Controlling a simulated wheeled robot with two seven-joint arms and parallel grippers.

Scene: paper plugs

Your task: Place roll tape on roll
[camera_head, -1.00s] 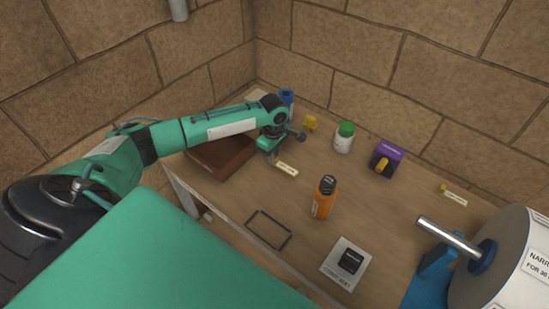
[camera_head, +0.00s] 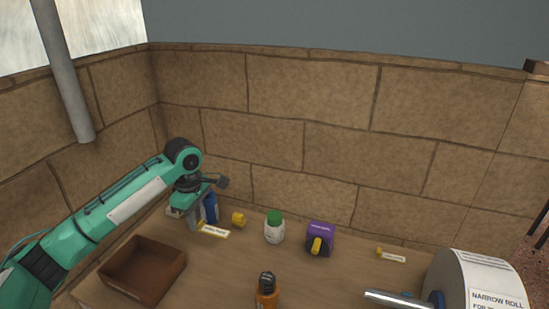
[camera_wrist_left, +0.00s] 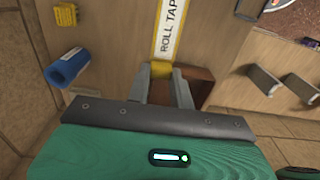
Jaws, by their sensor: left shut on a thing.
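My left gripper (camera_head: 192,223) is low over the back left of the table. In the left wrist view, its two grey fingers (camera_wrist_left: 162,77) are shut on the yellow end of the roll tape (camera_wrist_left: 170,28), a strip with a white "ROLL TAPE" label. The strip (camera_head: 214,231) also shows beside the gripper in the head view. I cannot tell whether it still touches the table. The large white roll (camera_head: 476,273), labelled "NARROW ROLL", stands at the far right with a metal rod in front, partly cut off by the frame. My right gripper does not show.
A green-capped jar (camera_head: 275,228), purple box (camera_head: 319,238), orange bottle (camera_head: 267,292) and another labelled tag (camera_head: 391,256) are further right.

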